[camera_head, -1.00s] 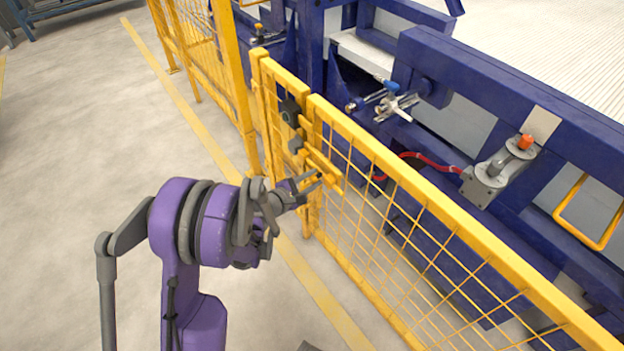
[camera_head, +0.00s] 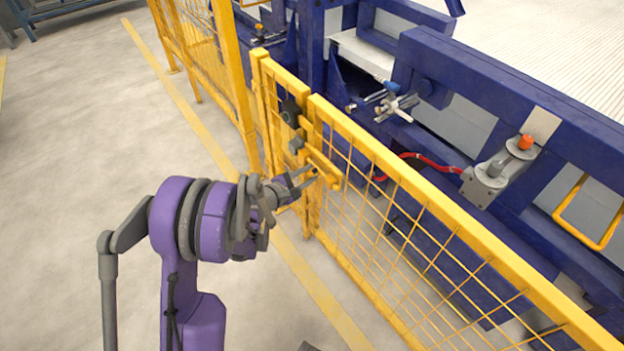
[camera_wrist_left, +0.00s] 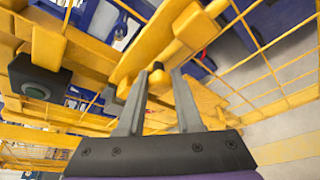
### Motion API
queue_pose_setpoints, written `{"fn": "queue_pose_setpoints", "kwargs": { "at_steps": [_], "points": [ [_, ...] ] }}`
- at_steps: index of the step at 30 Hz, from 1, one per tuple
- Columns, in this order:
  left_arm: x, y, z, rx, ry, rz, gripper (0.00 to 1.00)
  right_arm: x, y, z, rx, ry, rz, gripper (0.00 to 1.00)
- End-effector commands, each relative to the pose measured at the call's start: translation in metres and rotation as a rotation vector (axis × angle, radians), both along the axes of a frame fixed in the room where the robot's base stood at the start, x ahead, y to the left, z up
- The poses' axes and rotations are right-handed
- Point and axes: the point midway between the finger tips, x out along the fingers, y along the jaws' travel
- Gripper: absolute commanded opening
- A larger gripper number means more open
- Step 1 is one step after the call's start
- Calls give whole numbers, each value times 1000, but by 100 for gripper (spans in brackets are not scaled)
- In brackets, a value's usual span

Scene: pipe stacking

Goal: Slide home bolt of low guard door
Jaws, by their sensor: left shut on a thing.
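The low guard door (camera_head: 415,205) is a yellow framed mesh panel beside a yellow post. Its yellow bolt (camera_head: 323,168) lies along the door's edge near the top, by the gap at the post. My left gripper (camera_head: 311,172) reaches it from the left. In the left wrist view my left gripper (camera_wrist_left: 160,75) has one finger on each side of a small yellow knob with a dark end (camera_wrist_left: 158,80), and is shut on it. The bolt's yellow bar (camera_wrist_left: 190,35) shows beyond the fingertips. How far the bolt reaches into its keeper cannot be told. My right gripper is out of view.
A blue machine frame (camera_head: 480,85) with clamps stands behind the door. Open concrete floor (camera_head: 90,130) lies to the left.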

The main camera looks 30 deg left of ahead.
Motion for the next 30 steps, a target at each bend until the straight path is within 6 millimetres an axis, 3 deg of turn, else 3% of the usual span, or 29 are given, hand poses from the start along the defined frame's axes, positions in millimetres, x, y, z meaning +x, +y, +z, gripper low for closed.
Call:
{"fn": "queue_pose_setpoints", "kwargs": {
  "at_steps": [1, 5, 14, 15, 19, 30],
  "points": [
    [5, 13, 0, 1, 0, 5, 0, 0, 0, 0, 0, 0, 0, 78],
    [12, 32, 0, 1, 0, 4, 0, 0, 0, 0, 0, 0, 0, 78],
    [14, 36, 0, 2, -1, 7, 0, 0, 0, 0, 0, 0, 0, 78],
    [14, 36, 1, 2, -1, 7, 42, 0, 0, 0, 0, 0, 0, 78],
    [14, 35, 0, 1, 0, 5, 64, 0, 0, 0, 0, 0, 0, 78],
    [8, 35, 2, 0, 0, 4, 64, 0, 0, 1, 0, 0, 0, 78]
  ]
}}
